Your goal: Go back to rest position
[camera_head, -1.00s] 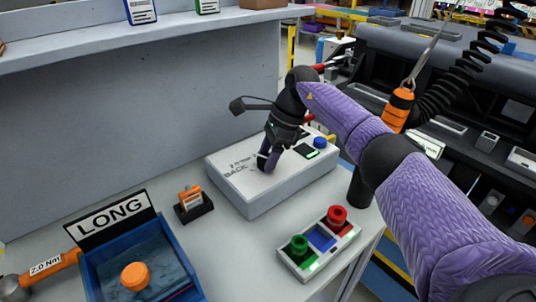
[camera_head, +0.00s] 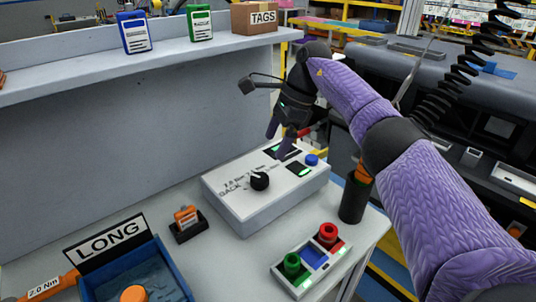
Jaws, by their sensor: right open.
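My right arm, in a purple sleeve, comes in from the right. Its gripper (camera_head: 284,148) is open and empty, pointing down over the far side of the white control box (camera_head: 240,208). The box carries a black knob (camera_head: 260,181), a blue button (camera_head: 312,160) and small lit displays. The knob is clear of the fingers. Whether the fingertips touch the box top cannot be told. My left gripper is out of view.
A button panel (camera_head: 312,262) with green and red buttons sits at the front right. A blue LONG bin (camera_head: 172,268) and a small holder (camera_head: 188,226) stand at left. A shelf (camera_head: 150,65) runs behind. A dark cylinder (camera_head: 352,203) stands at the right edge.

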